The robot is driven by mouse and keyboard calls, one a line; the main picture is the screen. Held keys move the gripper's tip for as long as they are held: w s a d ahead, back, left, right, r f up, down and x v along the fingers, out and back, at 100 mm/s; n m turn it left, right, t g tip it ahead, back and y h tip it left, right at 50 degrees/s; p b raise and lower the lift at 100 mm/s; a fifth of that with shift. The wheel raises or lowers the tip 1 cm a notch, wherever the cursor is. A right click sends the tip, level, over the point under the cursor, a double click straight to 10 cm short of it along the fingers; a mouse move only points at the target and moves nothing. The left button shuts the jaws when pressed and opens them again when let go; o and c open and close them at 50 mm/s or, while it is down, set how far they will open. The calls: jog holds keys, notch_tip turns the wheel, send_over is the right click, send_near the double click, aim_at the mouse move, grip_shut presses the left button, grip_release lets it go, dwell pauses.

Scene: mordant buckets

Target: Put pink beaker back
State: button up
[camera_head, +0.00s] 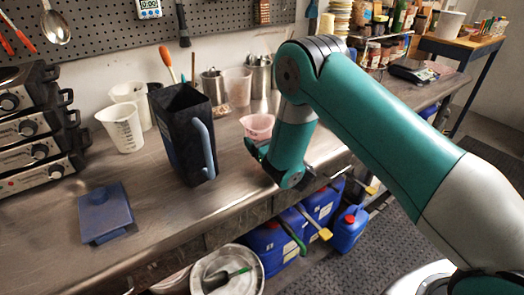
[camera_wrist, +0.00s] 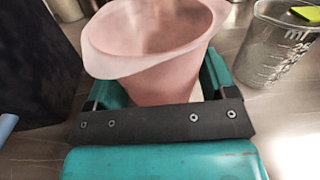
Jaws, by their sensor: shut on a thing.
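The pink beaker (camera_head: 257,126) is at the middle of the steel counter in the head view, partly hidden behind my arm. In the wrist view the pink beaker (camera_wrist: 150,45) is large, upright and open at the top. My gripper (camera_head: 262,155) is low over the counter and shut on the beaker. In the wrist view my gripper's jaws (camera_wrist: 158,88) stand on both sides of its body. Whether the beaker's base touches the counter is hidden.
A tall dark jug (camera_head: 183,130) with a blue handle stands left of the beaker. White measuring beakers (camera_head: 122,127) stand further left. A clear measuring beaker (camera_wrist: 278,42) is close on the right in the wrist view. A blue scale (camera_head: 105,213) lies at the front left.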

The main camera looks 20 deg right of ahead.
jog(key=shift+f, duration=0.85)
jog(key=shift+f+b, duration=0.2)
jog(key=shift+b, duration=0.15)
jog(key=o, duration=0.9)
jog(key=shift+r, duration=0.25)
